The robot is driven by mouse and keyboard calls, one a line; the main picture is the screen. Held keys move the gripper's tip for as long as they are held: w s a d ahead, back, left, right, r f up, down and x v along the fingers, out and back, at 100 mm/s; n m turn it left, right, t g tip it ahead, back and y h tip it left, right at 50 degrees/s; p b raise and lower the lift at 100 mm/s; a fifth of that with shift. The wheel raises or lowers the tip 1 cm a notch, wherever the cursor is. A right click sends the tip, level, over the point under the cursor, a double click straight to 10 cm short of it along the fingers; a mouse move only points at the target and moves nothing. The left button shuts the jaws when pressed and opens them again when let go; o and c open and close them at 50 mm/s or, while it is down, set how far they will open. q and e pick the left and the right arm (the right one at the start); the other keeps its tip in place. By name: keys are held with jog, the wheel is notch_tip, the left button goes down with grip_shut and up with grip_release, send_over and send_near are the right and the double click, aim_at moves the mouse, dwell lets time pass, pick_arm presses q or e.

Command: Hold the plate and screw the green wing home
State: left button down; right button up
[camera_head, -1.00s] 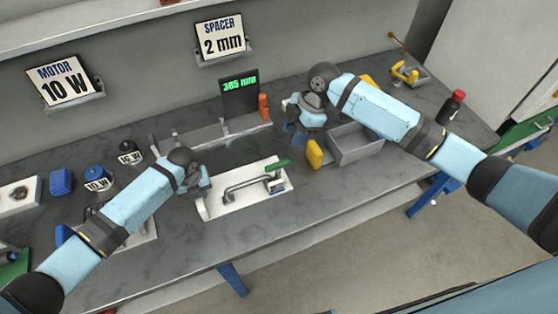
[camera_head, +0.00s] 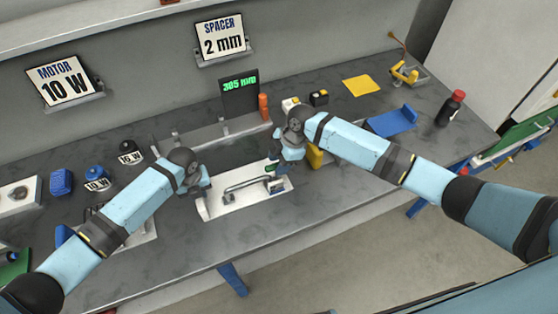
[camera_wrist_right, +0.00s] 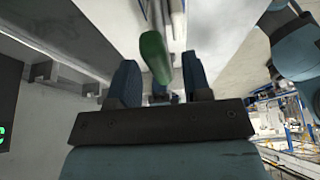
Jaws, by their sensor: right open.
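The white plate (camera_head: 240,203) with a curved grey handle lies on the bench in the head view. My left gripper (camera_head: 203,184) is at the plate's left edge; its jaws are too small to read. The green wing (camera_wrist_right: 155,57) shows large in the right wrist view, in line with the gap between my open right fingers (camera_wrist_right: 160,80). In the head view my right gripper (camera_head: 276,164) is over the plate's right end and hides most of the wing. I cannot tell whether the fingers touch the wing.
A display reading 305 mm (camera_head: 239,86) and an orange cylinder (camera_head: 264,107) stand behind the plate. A yellow block (camera_head: 315,156) is right beside my right gripper. A blue bracket (camera_head: 393,121), yellow sheet (camera_head: 361,85) and dark bottle (camera_head: 451,108) are at right.

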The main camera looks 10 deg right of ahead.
grip_shut()
